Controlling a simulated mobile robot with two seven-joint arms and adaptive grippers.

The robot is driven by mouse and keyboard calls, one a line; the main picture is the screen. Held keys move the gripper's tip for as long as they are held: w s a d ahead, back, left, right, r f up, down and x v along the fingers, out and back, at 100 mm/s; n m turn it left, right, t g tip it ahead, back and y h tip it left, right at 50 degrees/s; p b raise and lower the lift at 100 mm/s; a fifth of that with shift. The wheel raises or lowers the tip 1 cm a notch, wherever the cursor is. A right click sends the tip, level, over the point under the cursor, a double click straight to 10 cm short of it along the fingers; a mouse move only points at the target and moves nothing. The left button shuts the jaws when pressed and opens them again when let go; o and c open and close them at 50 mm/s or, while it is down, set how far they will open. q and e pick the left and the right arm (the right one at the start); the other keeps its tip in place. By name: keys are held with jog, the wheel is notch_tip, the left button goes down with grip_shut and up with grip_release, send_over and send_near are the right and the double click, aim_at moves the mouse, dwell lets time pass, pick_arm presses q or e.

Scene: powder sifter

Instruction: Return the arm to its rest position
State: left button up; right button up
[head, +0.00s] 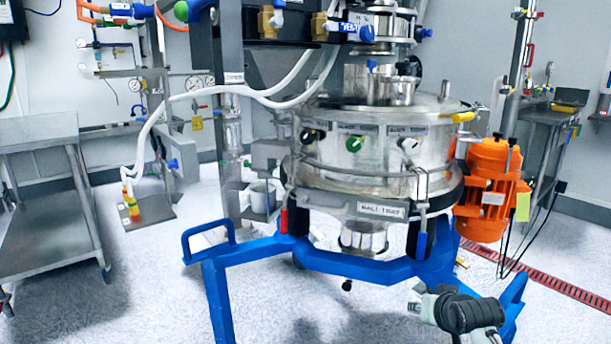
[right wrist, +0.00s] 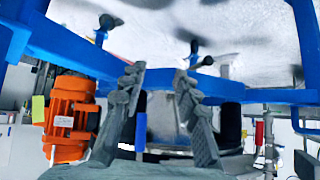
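My right arm (head: 465,314) shows at the lower right of the head view, low in front of the blue frame of the sifter. Its fingers are hard to make out there. In the right wrist view my right gripper (right wrist: 158,82) has its two grey fingers spread apart with nothing between them. Beyond the fingers are the blue frame (right wrist: 60,50) and a blue clamp handle (right wrist: 141,122), apart from the fingers as far as I can tell. The steel sifter (head: 375,158) stands on the blue frame (head: 345,266). My left gripper is in neither view.
An orange motor (head: 491,190) hangs at the sifter's right side. A steel cart (head: 45,215) stands at the left. A small shelf (head: 150,216) on a post holds a red and yellow fitting. White hoses (head: 262,97) run to the sifter. The floor at front left is clear.

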jog(key=s+f+n+g, duration=0.1)
jog(key=s+f+g, duration=0.2)
jog(key=s+f, duration=1)
jog(key=s+f+n+g, duration=0.2)
jog(key=s+f+g, duration=0.1)
jog(key=s+f, duration=1)
jog(key=s, duration=0.6)
jog(key=shift+s+d+f+n+g+h, duration=0.3)
jog(key=shift+s+d+f, duration=0.05)
